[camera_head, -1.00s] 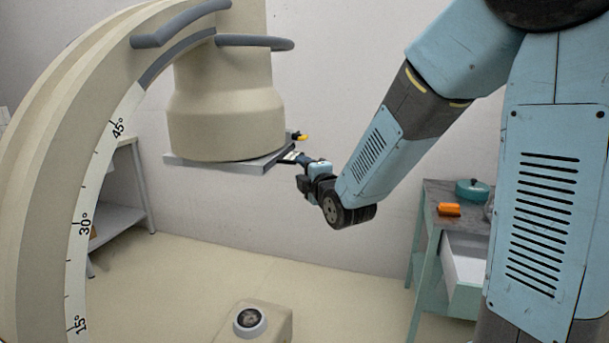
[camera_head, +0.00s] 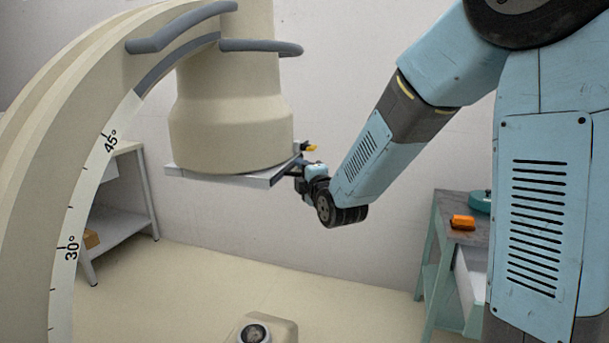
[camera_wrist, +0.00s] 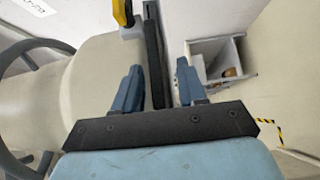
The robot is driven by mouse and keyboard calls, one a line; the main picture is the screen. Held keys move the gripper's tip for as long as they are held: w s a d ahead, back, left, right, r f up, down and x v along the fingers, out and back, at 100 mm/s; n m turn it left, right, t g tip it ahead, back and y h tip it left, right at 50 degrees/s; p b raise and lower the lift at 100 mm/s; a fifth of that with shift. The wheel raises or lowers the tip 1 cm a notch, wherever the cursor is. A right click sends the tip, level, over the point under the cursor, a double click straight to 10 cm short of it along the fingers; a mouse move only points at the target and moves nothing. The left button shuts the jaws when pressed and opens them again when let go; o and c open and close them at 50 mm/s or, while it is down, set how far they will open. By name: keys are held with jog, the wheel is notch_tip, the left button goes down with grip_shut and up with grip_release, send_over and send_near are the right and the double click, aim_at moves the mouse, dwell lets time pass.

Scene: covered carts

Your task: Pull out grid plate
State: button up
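The grid plate (camera_head: 218,179) is a flat, pale grey slab under the beige cylindrical head of the curved-arm machine. Its dark edge runs along the right side, with a small yellow part (camera_head: 311,148) near the far right corner. My gripper (camera_head: 300,167) is at that right edge, small and partly hidden in the head view. In the wrist view my gripper (camera_wrist: 158,66) has its two blue fingers apart. A dark bar (camera_wrist: 153,40) lies between them, with gaps visible on both sides. The yellow part (camera_wrist: 122,10) shows beyond the left finger.
The machine's big curved arm (camera_head: 90,110) with an angle scale fills the left. A low beige unit with a round lens (camera_head: 255,333) is below. A bench (camera_head: 455,210) with an orange object (camera_head: 463,222) stands right. A shelf (camera_head: 120,225) stands left behind. Floor between is clear.

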jog(key=shift+s+a, duration=0.1)
grip_shut()
jog(key=shift+o, duration=0.7)
grip_release()
